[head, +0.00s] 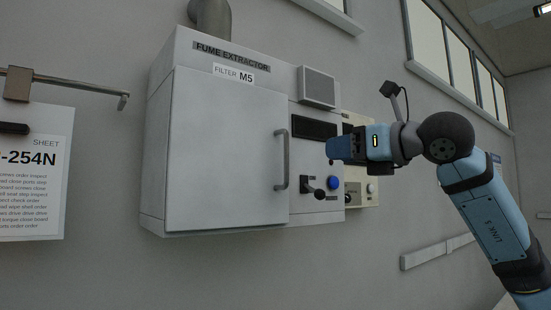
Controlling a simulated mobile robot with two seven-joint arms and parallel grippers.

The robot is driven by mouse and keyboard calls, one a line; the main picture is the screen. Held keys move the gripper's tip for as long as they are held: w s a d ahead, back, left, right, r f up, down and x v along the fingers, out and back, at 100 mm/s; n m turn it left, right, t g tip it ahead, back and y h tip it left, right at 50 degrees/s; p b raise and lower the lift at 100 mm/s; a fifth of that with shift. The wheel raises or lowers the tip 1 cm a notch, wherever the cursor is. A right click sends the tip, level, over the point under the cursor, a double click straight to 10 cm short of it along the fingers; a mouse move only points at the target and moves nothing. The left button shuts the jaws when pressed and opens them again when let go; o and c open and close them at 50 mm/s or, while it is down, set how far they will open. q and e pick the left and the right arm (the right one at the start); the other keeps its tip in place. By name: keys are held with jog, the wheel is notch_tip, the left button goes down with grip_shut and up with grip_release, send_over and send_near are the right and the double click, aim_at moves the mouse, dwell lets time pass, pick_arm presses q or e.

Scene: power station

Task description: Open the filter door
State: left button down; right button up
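The filter door (215,150) is the large grey front panel of a wall-mounted cabinet labelled "FUME EXTRACTOR". A "FILTER M5" label sits above the door's right part. The door looks shut against the cabinet. Its vertical grey bar handle (283,160) is on the right side of the door. My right gripper (334,150) comes in from the right and points left. In the picture it is right of the handle, over the control panel, apart from the handle. Its fingers are seen nearly end-on, so their opening is unclear. My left gripper is not in view.
Right of the door is a panel with a dark display (313,128), a lever with a black knob (319,194) and a blue button (333,183). A beige box (367,190) is behind my gripper. A metal rail (75,83) and a sheet (35,180) are at left.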

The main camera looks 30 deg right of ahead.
aim_at(286, 180)
jog(key=p+x, duration=0.3)
jog(key=x, duration=1)
jog(key=shift+w+f, duration=0.1)
jog(key=shift+w, duration=0.2)
jog(key=shift+d, duration=0.1)
grip_shut()
